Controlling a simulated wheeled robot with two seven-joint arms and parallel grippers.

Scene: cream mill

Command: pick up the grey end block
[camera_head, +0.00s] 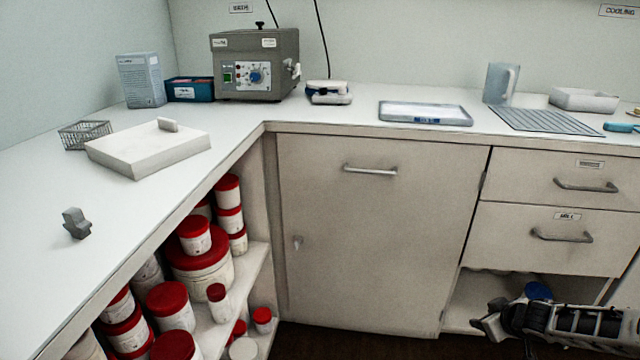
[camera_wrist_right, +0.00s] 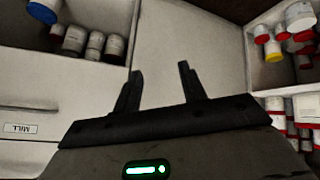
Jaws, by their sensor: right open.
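The grey end block (camera_head: 76,223) is a small stepped grey piece standing on the white counter at the left in the head view. Nothing touches it. My right gripper (camera_head: 484,328) is at the lower right of the head view, in front of the cabinets and below counter height, far from the block. In the right wrist view its two dark fingers (camera_wrist_right: 160,85) stand apart with nothing between them. The block is not in the right wrist view. My left gripper does not show in either view.
A white box with a lid (camera_head: 150,150) and a wire basket (camera_head: 85,134) sit behind the block. A grey machine (camera_head: 255,65) stands in the back corner. Open shelves with red-lidded tubs (camera_head: 200,262) lie under the left counter. The counter around the block is clear.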

